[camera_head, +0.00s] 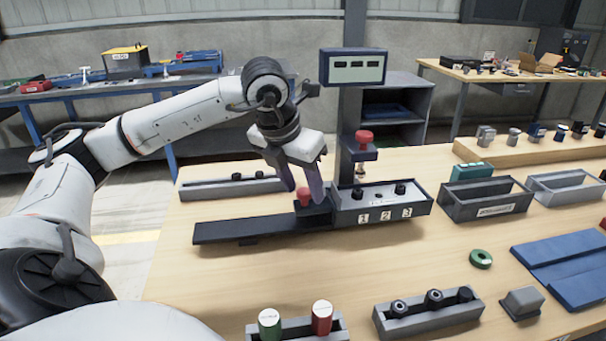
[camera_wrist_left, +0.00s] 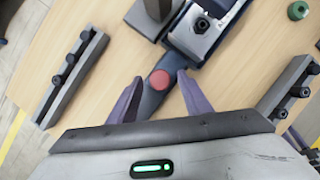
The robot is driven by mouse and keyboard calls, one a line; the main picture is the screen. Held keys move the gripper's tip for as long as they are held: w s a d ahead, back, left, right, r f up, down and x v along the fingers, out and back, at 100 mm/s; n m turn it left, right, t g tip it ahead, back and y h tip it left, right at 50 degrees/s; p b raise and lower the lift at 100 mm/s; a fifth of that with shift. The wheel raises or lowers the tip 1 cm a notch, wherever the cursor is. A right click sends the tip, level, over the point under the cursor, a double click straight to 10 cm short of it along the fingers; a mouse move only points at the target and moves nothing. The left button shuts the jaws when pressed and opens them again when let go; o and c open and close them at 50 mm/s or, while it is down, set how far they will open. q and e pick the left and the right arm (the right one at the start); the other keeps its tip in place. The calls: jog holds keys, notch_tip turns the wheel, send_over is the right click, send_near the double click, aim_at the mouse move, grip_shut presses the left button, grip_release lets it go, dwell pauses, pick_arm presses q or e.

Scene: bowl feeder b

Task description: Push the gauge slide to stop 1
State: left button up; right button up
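The gauge slide, a dark block with a red knob (camera_head: 304,197), sits on the right part of a dark rail (camera_head: 240,227), beside the grey gauge block (camera_head: 383,208). The block's front carries labels 1, 2 and 3, with label 1 (camera_head: 365,217) nearest the slide. My left gripper (camera_head: 301,187) points down over the slide. In the left wrist view the red knob (camera_wrist_left: 160,80) lies between the open fingers (camera_wrist_left: 158,92), with gaps on both sides. Whether the fingertips touch the slide's body cannot be told. My right gripper is not in view.
A post with a display (camera_head: 352,67) and a red-topped plunger (camera_head: 364,142) rises behind the block. A long grey tray (camera_head: 235,189) lies behind the rail. Grey bins (camera_head: 487,203) stand right. A green ring (camera_head: 480,259) and several holders lie in front.

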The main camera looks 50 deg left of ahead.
pick_arm(q)
jog(key=p+v, duration=0.1)
jog(key=v, duration=0.9)
jog(key=shift+s+r, duration=0.1)
dwell(0.6)
